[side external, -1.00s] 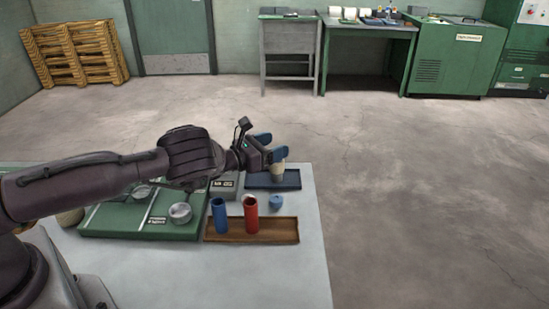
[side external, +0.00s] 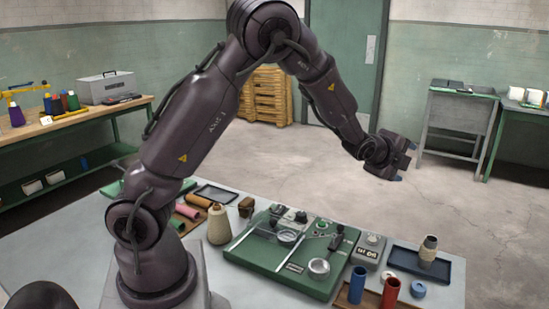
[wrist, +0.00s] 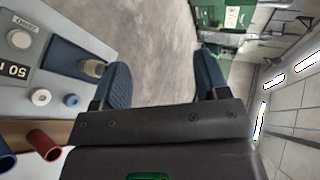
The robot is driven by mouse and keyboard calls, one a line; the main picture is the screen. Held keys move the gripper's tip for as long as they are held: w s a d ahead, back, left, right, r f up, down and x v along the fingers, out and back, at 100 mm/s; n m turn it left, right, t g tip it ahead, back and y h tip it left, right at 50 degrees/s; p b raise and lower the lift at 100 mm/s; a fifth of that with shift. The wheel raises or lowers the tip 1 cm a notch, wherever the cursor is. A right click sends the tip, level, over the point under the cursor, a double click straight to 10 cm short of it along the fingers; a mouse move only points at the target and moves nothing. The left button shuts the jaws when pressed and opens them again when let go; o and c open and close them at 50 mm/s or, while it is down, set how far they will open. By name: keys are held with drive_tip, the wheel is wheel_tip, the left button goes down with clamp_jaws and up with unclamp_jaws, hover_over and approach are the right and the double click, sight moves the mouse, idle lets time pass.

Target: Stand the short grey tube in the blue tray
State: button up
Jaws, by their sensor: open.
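The short grey tube (side external: 428,254), beige-grey with a darker top part, stands upright in the blue tray (side external: 404,258) at the right end of the table. My gripper (side external: 404,162) is raised well above and behind the tray, open and empty, clear of the tube. In the wrist view, the gripper's two blue fingers (wrist: 165,82) are wide apart with only floor between them. The tube (wrist: 92,68) shows there just left of the left finger, at the end of the blue tray (wrist: 65,58). The finger may hide part of it.
A wooden tray (side external: 342,299) at the front holds a blue tube (side external: 357,284) and a red tube (side external: 390,292). A white ring (side external: 387,276) and a blue ring (side external: 418,289) lie nearby. A grey box (side external: 369,250) and a green fixture (side external: 270,272) stand left of the blue tray.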

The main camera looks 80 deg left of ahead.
drive_tip(key=s+d+r+n+g+h, duration=0.2)
drive_tip(key=s+d+r+n, duration=0.25)
drive_tip(key=s, duration=0.45)
drive_tip(key=s+d+r+n+g+h, duration=0.2)
drive_tip(key=s+d+r+n, duration=0.25)
drive_tip(key=s, duration=0.45)
drive_tip(key=s+d+n+g, duration=0.2)
drive_tip(key=s+n, duration=0.3)
drive_tip(key=s, duration=0.9)
drive_tip(key=shift+s+d+r, duration=0.2)
drive_tip(key=shift+s+d, duration=0.05)
drive_tip(key=shift+d, duration=0.2)
